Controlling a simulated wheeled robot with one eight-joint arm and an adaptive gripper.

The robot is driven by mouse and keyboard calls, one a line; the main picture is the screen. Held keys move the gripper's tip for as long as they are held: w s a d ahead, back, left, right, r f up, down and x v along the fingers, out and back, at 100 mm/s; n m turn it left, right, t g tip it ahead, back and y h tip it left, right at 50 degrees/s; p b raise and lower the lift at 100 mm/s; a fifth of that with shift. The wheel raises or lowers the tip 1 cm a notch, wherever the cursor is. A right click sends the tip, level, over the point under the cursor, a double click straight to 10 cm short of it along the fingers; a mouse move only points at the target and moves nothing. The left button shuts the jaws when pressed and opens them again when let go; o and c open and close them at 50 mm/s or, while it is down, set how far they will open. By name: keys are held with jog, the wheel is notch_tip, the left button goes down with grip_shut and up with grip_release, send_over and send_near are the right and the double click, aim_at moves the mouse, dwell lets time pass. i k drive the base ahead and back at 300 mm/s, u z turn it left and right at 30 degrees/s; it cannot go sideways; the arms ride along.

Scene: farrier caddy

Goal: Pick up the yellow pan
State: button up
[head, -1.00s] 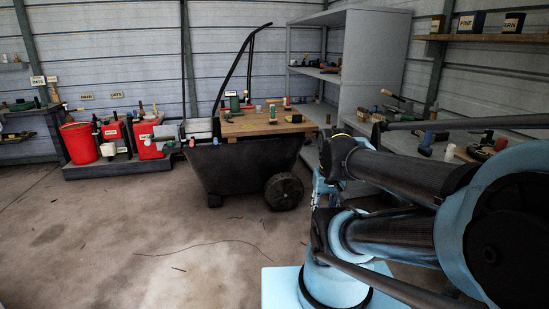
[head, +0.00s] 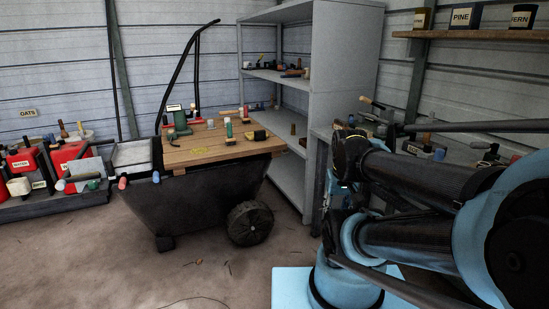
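I cannot make out a yellow pan for certain in the head view. A small flat yellow patch (head: 197,151) lies on the wooden top (head: 215,146) of the black cart, too small to tell whether it is a pan or a label. A black and yellow item (head: 259,135) sits near the right edge of that top. My blue and black arm fills the right side and hides part of the bench behind it. My gripper's fingers do not show.
The black wheeled cart (head: 195,205) stands mid-floor, with a green tool (head: 179,122) on top. A grey shelf unit (head: 340,75) stands behind it to the right. Red containers (head: 70,157) are at the left. A wall shelf (head: 470,36) holds labelled tins.

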aim_at(259, 135)
jog(key=z, duration=0.15)
jog(key=i, duration=1.1)
jog(key=z, duration=0.05)
